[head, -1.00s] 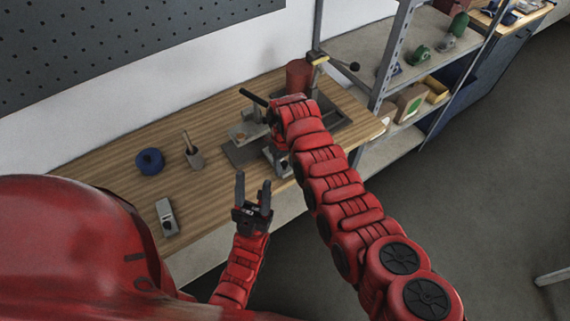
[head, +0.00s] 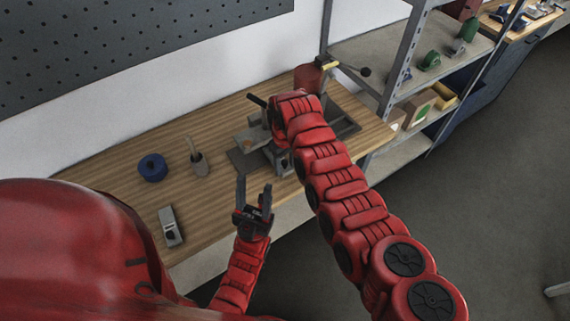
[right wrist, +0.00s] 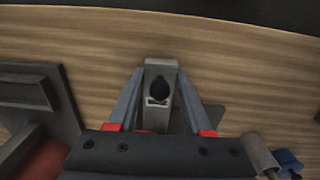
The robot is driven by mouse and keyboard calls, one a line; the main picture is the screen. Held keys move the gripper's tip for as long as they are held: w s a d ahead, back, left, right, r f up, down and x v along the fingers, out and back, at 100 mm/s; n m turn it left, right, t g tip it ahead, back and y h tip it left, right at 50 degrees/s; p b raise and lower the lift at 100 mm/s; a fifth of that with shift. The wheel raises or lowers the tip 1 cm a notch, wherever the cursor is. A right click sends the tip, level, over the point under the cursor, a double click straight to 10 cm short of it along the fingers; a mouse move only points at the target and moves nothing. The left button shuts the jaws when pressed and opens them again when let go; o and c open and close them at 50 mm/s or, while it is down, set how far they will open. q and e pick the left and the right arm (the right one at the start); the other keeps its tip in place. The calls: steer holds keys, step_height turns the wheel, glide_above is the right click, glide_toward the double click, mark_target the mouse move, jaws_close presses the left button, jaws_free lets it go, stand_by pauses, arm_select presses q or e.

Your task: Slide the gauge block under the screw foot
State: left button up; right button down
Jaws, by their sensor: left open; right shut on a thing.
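My right gripper (right wrist: 154,88) is shut on a grey block (right wrist: 158,68) with a dark teardrop-shaped hole, which I take to be the gauge block. The two fingers lie along its sides, above or at the wood bench top. In the head view my right arm hides most of this gripper. Beside it stands a grey fixture (head: 247,145) with a black handle (head: 257,101). The screw foot cannot be made out; the arm covers that area.
On the wood bench (head: 215,140) are a blue roll (head: 152,168), a small tool with a wooden handle (head: 198,160) and a grey plane-like tool (head: 171,226). A red cylinder (head: 308,78) stands behind my right arm. Shelves (head: 390,50) stand to the right.

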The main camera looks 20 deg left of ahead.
steer(key=shift+f, duration=0.1)
stand_by(0.3)
steer(key=shift+c, duration=1.3)
jaws_free()
steer(key=shift+r+b, duration=0.35)
steer(key=shift+r, duration=0.05)
step_height(320, 180, up, 17)
steer(key=b, duration=0.3)
steer(key=shift+f, duration=0.15)
